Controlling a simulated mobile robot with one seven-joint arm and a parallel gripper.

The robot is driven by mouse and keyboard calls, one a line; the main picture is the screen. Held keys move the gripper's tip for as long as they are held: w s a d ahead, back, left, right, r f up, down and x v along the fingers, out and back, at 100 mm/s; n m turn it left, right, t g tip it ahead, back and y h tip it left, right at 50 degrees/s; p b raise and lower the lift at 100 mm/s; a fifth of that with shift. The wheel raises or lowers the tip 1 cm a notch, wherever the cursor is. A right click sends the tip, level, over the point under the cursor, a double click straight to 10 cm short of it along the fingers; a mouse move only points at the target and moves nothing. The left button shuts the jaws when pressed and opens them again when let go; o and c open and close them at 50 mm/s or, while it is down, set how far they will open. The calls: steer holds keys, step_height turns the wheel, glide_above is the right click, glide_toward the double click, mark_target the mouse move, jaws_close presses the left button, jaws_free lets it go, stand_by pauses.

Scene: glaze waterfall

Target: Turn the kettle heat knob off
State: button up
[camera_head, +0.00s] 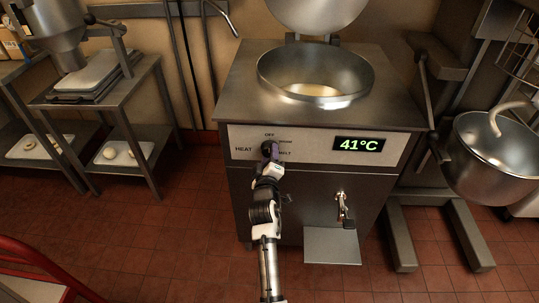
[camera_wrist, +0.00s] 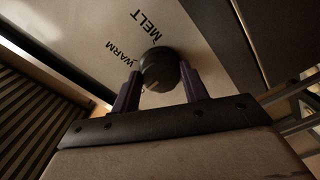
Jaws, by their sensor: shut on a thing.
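The kettle (camera_head: 320,160) is a steel cabinet with a round open bowl and a front panel. The black heat knob (camera_wrist: 160,68) sits on that panel between the fingers of my gripper (camera_wrist: 160,88). The fingers are shut on it, one on each side. In the head view my gripper (camera_head: 268,152) covers most of the knob. The panel reads HEAT, OFF above the knob, WARM to its right and MELT lower right. WARM and MELT also show in the wrist view. A short pale line shows on the knob; which label it marks I cannot tell.
A green display (camera_head: 359,144) reads 41°C. A tap (camera_head: 344,208) sits low on the kettle's front above a steel shelf (camera_head: 332,246). A steel table (camera_head: 100,90) stands left, a large pot (camera_head: 492,158) right. Red tile floor lies open in front.

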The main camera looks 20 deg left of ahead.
stand_by(0.4)
steer(key=o, duration=1)
